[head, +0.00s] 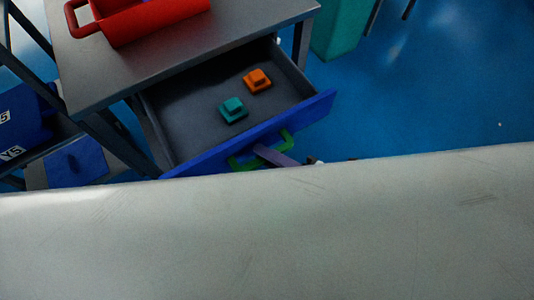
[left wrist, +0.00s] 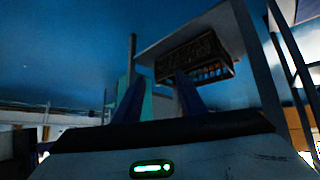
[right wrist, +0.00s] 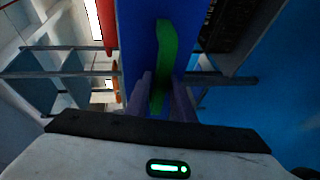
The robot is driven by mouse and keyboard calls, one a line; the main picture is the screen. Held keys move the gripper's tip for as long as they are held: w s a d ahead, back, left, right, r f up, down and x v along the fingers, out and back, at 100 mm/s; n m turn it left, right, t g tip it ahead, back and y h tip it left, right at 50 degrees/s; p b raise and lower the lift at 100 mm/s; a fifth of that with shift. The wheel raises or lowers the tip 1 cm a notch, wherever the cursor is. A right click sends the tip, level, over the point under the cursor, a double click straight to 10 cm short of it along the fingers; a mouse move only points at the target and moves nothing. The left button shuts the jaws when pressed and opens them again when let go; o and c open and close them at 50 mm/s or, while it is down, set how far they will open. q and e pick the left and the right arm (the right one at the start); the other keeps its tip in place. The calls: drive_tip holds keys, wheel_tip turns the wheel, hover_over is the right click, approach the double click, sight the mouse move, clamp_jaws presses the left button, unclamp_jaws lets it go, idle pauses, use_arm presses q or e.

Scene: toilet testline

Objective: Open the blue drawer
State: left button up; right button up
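The blue drawer (head: 250,138) is pulled well out from under the grey table, its inside showing. A green handle (head: 245,162) is on its blue front; the handle also shows in the right wrist view (right wrist: 165,45). My right gripper (head: 273,155) is at the handle, and in the right wrist view its two purple fingers (right wrist: 161,85) stand close on both sides of it, shut on it. My left gripper (left wrist: 157,85) shows only in the left wrist view, fingers apart and empty, away from the drawer.
A teal block (head: 233,110) and an orange block (head: 257,80) lie in the drawer. A red bin (head: 150,18) stands on the grey table (head: 90,75). A pale surface (head: 270,235) fills the lower head view. Blue floor (head: 440,90) is clear at right.

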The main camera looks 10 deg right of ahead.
drive_tip(key=v, duration=1)
drive_tip(key=shift+s+d, duration=0.1)
idle(0.4)
drive_tip(key=w+d+f+m+t+h, duration=0.2)
drive_tip(key=w+d+f+m+h, duration=0.3)
drive_tip(key=m, duration=0.7)
drive_tip(key=s+f+m+g+h, duration=0.4)
drive_tip(key=f+m, duration=0.3)
drive_tip(key=m, duration=0.5)
drive_tip(key=shift+s+m, duration=0.3)
drive_tip(key=shift+s, duration=0.1)
